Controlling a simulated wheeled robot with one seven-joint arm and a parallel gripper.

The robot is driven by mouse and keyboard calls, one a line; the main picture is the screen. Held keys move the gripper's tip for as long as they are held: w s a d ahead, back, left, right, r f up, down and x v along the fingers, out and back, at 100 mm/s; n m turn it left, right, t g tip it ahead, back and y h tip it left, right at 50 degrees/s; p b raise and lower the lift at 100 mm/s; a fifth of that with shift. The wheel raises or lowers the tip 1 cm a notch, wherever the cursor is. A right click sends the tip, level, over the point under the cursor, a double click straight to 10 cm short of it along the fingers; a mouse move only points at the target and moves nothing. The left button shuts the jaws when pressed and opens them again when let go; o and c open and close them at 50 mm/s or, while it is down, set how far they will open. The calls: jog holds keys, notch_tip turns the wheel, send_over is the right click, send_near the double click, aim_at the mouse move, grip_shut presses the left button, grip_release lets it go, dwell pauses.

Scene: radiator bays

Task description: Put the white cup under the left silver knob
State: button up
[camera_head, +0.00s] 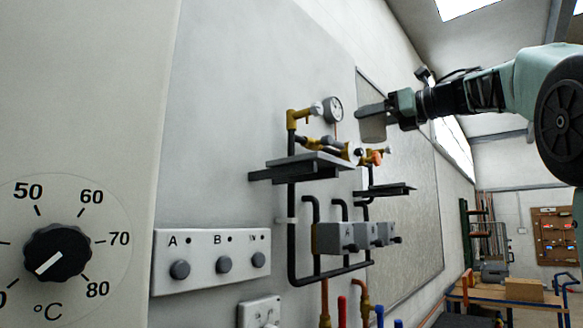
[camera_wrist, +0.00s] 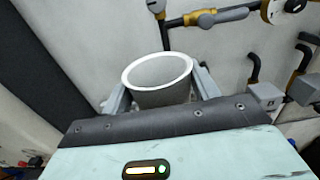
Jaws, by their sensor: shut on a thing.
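The white cup (camera_wrist: 160,97) is upright between the two fingers of my gripper (camera_wrist: 160,84) in the wrist view, and it looks empty. In the head view the cup (camera_head: 373,130) hangs in the air from my gripper (camera_head: 374,112), at upper right of the pipework. The left silver knob (camera_head: 317,108) appears to be the one on the left yellow valve, above a dark shelf and to the left of the cup. Another small silver knob (camera_head: 387,150) is on the right valve, lower down. A silver knob (camera_wrist: 156,6) also shows at the top of the wrist view, beyond the cup.
A dark shelf (camera_head: 300,166) is under the left valve, and a second shelf (camera_head: 385,190) is lower right. A round gauge (camera_head: 333,110) and brass fittings stick out near the cup. Grey boxes (camera_head: 335,238) and pipes are below. The large dial (camera_head: 58,252) is at far left.

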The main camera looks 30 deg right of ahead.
jog(key=p+x, duration=0.7)
jog(key=x, duration=1)
jog(key=shift+w, duration=0.2)
jog(key=shift+w+a+f+p, duration=0.1)
jog(key=shift+w+f+p, duration=0.1)
jog(key=shift+f, duration=0.4)
jog(key=shift+w+a+f+p, duration=0.1)
jog(key=shift+w+f+p, duration=0.1)
jog(key=shift+f, duration=0.4)
jog(key=shift+w+a+f+p, duration=0.1)
jog(key=shift+w+f, duration=0.05)
jog(key=shift+f, duration=0.45)
jog(key=o, duration=1)
jog(key=shift+c, duration=0.2)
jog(key=b+v, duration=0.4)
jog(key=v, duration=0.6)
jog(key=shift+s+d+f+b, duration=0.1)
jog(key=shift+s+d+b, duration=0.05)
jog(key=shift+s+b, duration=0.2)
jog(key=shift+s+d, duration=0.25)
jog(key=shift+s, duration=0.4)
